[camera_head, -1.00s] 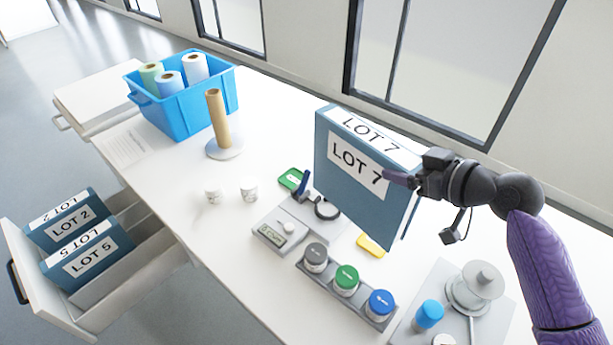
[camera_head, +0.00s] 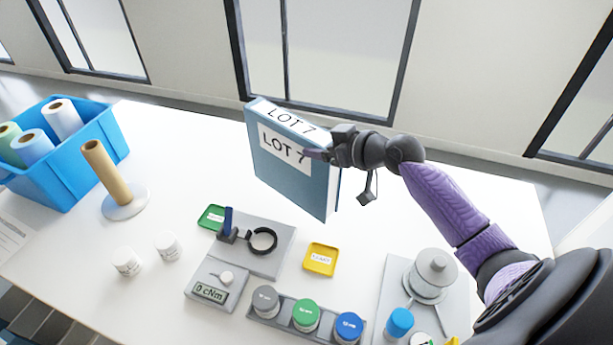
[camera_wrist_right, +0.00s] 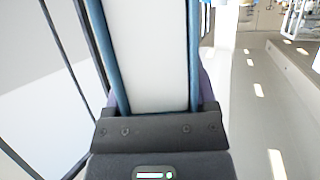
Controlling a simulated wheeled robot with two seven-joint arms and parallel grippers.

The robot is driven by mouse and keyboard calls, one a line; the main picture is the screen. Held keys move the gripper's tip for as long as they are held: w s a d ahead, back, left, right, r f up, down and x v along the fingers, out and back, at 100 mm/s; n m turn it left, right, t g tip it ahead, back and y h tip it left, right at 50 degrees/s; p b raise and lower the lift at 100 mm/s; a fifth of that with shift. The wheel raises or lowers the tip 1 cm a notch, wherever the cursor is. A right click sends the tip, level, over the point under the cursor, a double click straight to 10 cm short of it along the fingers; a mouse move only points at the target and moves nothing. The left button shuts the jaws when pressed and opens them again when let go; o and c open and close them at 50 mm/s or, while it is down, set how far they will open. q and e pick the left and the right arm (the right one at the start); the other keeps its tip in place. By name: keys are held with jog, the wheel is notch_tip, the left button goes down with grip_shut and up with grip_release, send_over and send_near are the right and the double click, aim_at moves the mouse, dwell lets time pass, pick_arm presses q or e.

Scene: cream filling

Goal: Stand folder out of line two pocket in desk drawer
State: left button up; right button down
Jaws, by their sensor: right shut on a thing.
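A blue folder (camera_head: 290,165) with white "LOT 7" labels is held upright, slightly tilted, above the far part of the desk in the head view. My right gripper (camera_head: 322,155) is shut on its right part. In the right wrist view the folder (camera_wrist_right: 150,50) fills the space between the fingers, its white page edges between two blue covers. The desk drawer is mostly out of the head view; only dark folder tops (camera_head: 35,322) show at the lower left corner. My left gripper is not in view.
The white desk (camera_head: 200,190) holds a blue crate (camera_head: 75,165) of rolls, a cardboard tube on a round stand (camera_head: 108,172), two white cups (camera_head: 127,262), a gauge with a "0 cNm" display (camera_head: 212,288), a rack of capped jars (camera_head: 262,316) and a yellow tray (camera_head: 320,259). Windows stand behind.

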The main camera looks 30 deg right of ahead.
notch_tip(320, 180, down, 6)
jog(key=shift+r+b, duration=0.1)
jog(key=shift+b, duration=0.9)
jog(key=shift+f, duration=0.3)
jog(key=shift+f, duration=0.15)
grip_release()
jog(key=shift+r, duration=0.2)
jog(key=p, duration=0.2)
send_near(322, 169)
jog(key=shift+w+d+f, duration=0.25)
jog(key=shift+d+f, duration=0.9)
jog(key=shift+f, duration=0.1)
